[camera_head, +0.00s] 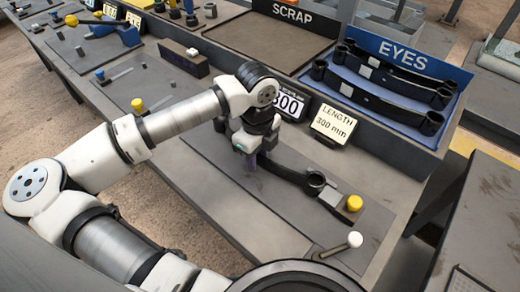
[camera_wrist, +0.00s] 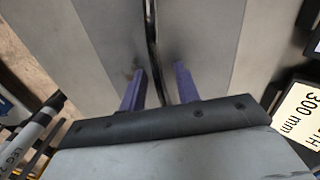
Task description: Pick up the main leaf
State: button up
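A dark leaf with a rolled eye (camera_head: 315,182), apparently the main leaf, lies on the grey plate on the bench, partly hidden by my gripper. In the wrist view it shows edge-on as a thin dark strip (camera_wrist: 152,40) running between the fingers. My gripper (camera_head: 252,163) points down over the leaf's left part. Its two purple fingers (camera_wrist: 158,72) stand one on each side of the strip, with a visible gap on both sides. It is open. The exact height of the fingertips against the leaf is hard to tell.
A yellow knob (camera_head: 354,203) stands by the leaf's eye, and a white-ended lever (camera_head: 354,240) is nearer. A "LENGTH 300 mm" sign (camera_head: 333,125) stands behind. The blue EYES tray (camera_head: 398,140) holds two dark leaves. The SCRAP tray (camera_head: 262,42) looks empty.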

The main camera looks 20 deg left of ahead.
grip_shut()
jog(key=shift+w+r, duration=0.1)
jog(key=shift+r, duration=0.1)
